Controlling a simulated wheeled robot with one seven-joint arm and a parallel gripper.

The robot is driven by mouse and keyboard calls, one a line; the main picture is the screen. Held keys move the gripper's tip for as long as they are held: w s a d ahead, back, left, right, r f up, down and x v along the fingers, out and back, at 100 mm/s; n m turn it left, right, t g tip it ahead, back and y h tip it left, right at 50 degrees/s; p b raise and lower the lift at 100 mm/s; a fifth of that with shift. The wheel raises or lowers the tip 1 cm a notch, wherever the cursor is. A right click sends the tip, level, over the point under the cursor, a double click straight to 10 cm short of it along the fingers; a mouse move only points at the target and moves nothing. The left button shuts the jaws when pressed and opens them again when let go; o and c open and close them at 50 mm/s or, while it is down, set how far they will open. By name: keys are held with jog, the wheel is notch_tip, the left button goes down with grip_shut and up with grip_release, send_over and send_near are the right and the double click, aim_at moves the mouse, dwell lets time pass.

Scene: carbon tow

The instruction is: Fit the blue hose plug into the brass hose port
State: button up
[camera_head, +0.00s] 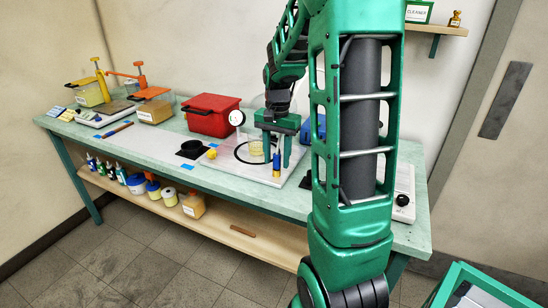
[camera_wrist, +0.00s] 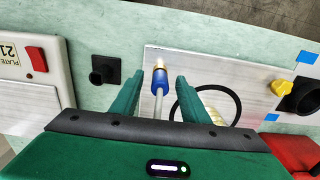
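The blue hose plug (camera_wrist: 159,80) stands between the fingers of my gripper (camera_wrist: 158,78) in the wrist view, with a clear gap on each side. A pale hose (camera_wrist: 158,105) runs from it back toward my gripper. A brass-coloured part (camera_wrist: 159,64) meets the plug's far end; it looks like the brass hose port, but how deep the plug sits in it I cannot tell. In the head view the plug (camera_head: 277,160) is upright over the pale metal plate (camera_head: 262,171), and my gripper (camera_head: 277,150) reaches down around it, open.
A yellow knob (camera_wrist: 285,89) and black cylinder (camera_head: 191,147) lie further off. A red box (camera_head: 210,115) stands on the bench left. A black fitting (camera_wrist: 104,70) and white device (camera_wrist: 30,65) are nearby.

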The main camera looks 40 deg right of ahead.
aim_at(277, 154)
notch_tip(277, 154, up, 11)
dwell(0.6)
jog(key=shift+f, duration=0.15)
jog(key=s+a+f+n, duration=0.3)
jog(key=s+a, duration=0.2)
jog(key=s, duration=0.6)
jog(key=s+a+f+n, duration=0.4)
jog(key=s+a, duration=0.2)
jog(key=s, duration=0.6)
jog(key=shift+f, duration=0.15)
